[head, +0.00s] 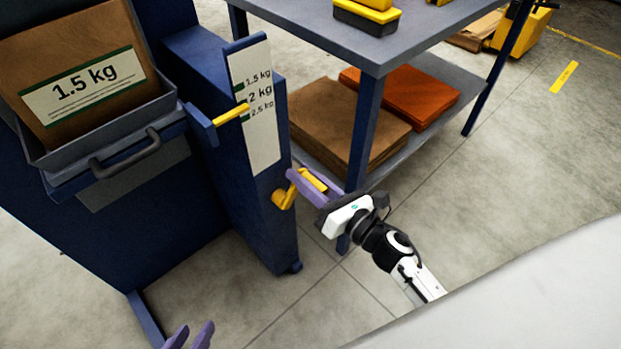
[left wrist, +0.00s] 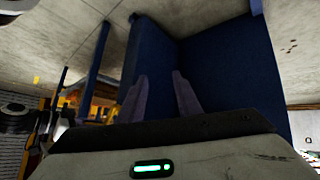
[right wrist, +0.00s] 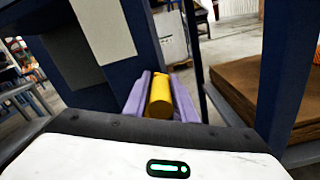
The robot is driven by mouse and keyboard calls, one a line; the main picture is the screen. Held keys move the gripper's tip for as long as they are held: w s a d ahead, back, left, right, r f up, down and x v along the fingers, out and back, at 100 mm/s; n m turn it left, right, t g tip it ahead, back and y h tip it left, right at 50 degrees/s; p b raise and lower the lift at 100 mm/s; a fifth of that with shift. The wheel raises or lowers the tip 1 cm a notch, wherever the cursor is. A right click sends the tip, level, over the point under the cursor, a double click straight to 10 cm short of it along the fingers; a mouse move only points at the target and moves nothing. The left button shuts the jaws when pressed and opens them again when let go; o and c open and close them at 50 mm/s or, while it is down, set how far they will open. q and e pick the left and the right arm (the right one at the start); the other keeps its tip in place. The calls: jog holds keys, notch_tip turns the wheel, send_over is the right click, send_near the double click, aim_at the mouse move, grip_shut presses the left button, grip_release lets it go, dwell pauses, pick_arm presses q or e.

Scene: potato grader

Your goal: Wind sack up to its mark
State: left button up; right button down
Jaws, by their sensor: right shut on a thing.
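A brown paper sack (head: 110,35) labelled 1.5 kg sits in a grey tray (head: 110,125) on the blue machine. A white scale plate (head: 264,150) beside it reads 1.5, 2 and 2.5 kg from top down. A yellow pointer (head: 231,115) on a blue arm ends over the plate's marks, below the 1.5 kg mark; its exact reading is hard to tell. My right gripper (head: 302,182) is shut on the yellow crank handle (right wrist: 160,96) low on the machine's side. My left gripper (head: 190,337) is open and empty at the bottom edge, apart from the machine.
A blue-grey table (head: 405,50) stands behind, right of the machine, with yellow-and-black items on top. Its lower shelf holds brown sacks (head: 335,120) and orange ones (head: 415,92). Its near leg is close beside my right gripper.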

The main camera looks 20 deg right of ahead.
jog(key=shift+s+a+r+n+b, duration=0.15)
jog(key=shift+a+n, duration=0.1)
jog(key=shift+n, duration=0.25)
jog(key=shift+s+a+n+b, duration=0.15)
jog(key=shift+a+n, duration=0.1)
jog(key=shift+n, duration=0.25)
jog(key=shift+s+a+r+n+b, duration=0.1)
jog(key=shift+a+r+n+b, duration=0.1)
jog(key=shift+a+n, duration=0.25)
jog(key=shift+s+a+r+n+b, duration=0.1)
jog(key=shift+a+n+b, duration=0.1)
jog(key=shift+n, duration=0.45)
jog(key=shift+a, duration=0.15)
pick_arm(q)
jog(key=shift+w+d+f+m+g+h, duration=0.15)
jog(key=shift+w+d+f+g, duration=0.05)
jog(key=shift+d, duration=0.15)
jog(key=shift+w+d+f+m+g+h, duration=0.15)
jog(key=shift+d+g, duration=0.05)
jog(key=shift+d, duration=0.15)
pick_arm(e)
jog(key=shift+s+a+r, duration=0.1)
jog(key=shift+s+a, duration=0.05)
jog(key=shift+a, duration=0.2)
pick_arm(q)
jog(key=shift+w, duration=0.2)
pick_arm(e)
jog(key=shift+a, duration=0.15)
